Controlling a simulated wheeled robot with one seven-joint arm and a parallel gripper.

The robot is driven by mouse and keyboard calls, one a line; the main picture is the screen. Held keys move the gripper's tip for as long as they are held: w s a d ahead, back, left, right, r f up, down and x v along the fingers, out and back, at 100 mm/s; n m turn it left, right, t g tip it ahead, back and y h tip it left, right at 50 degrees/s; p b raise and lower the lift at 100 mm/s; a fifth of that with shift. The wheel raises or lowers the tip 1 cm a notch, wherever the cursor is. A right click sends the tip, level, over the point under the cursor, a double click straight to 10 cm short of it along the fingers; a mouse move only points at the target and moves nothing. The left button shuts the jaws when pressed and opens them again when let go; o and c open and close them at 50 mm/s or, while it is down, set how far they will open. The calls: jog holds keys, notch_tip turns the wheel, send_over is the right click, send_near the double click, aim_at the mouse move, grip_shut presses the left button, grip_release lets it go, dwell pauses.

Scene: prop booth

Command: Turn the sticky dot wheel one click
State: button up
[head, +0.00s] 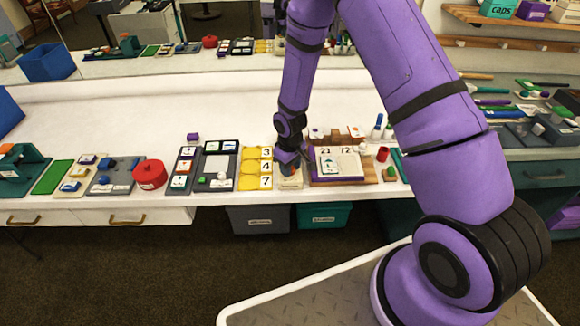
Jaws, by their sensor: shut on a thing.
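My gripper (289,165) points down at the front of the white table, over a small cream base (289,184). It appears shut on a small dark, round part standing on this base, which I take to be the sticky dot wheel. The gripper hides most of that part, so its dots and its click position cannot be read. The base lies between the yellow number tiles and the wooden board with the flip cards.
Left of the base are yellow number tiles (255,168), a dark panel (216,166) and a red round pot (149,174). Close on the right stands a flip-card board (340,164). The table's middle behind them (170,110) is clear.

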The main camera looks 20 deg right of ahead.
jog(key=o, duration=0.9)
notch_tip(320, 180, up, 11)
jog(key=shift+f, duration=0.1)
dwell(0.4)
